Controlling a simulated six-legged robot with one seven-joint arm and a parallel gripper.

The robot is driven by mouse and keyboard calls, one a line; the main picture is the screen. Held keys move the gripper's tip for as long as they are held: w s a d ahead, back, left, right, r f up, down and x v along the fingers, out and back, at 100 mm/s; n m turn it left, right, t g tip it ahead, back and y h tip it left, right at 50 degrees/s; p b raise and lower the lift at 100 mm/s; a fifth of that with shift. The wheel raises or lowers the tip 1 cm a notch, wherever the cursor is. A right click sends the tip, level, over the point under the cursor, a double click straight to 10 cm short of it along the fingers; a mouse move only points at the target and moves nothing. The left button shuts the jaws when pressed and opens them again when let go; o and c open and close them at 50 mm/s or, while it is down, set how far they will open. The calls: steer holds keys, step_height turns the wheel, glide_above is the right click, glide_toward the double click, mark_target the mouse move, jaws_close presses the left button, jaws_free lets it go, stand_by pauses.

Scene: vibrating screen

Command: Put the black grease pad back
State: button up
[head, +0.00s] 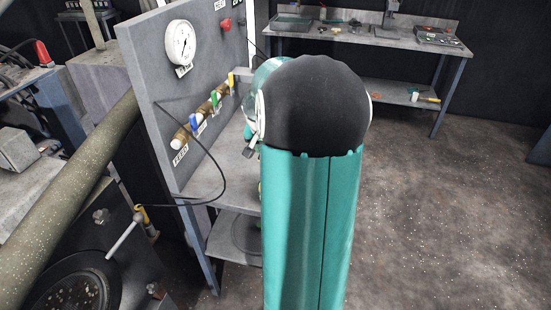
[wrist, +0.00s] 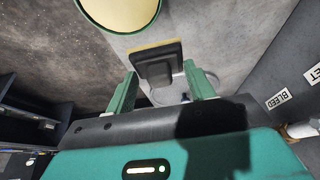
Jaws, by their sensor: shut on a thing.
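In the wrist view, my gripper (wrist: 160,72) is shut on the black grease pad (wrist: 158,66), a dark block with a pale yellow edge along its far side. The pad sits between the two green fingers. Past it is a grey surface; I cannot tell whether the pad touches it. In the head view my own arm hides the gripper and the pad.
A grey panel (head: 165,105) carries a white gauge (head: 180,42) and several coloured valve handles (head: 214,99) above a grey shelf (head: 222,188). A round green-rimmed container (wrist: 120,10) is near the pad. A workbench (head: 350,40) stands behind; the right floor is clear.

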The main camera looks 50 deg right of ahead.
steer(key=d+f, duration=0.2)
steer(key=w+d+f, duration=0.1)
steer(key=d+f, duration=0.1)
steer(key=d, duration=0.1)
steer(key=w+d+f, duration=0.1)
steer(key=d+f, duration=0.1)
steer(key=shift+w+d+f, duration=0.15)
steer(key=shift+f, duration=0.1)
steer(key=shift+w+d+f, duration=0.1)
steer(key=shift+d+f, duration=0.2)
steer(key=shift+f, duration=0.2)
step_height(320, 180, down, 3)
steer(key=shift+r, duration=0.1)
steer(key=o, duration=1)
steer(key=shift+r, duration=0.15)
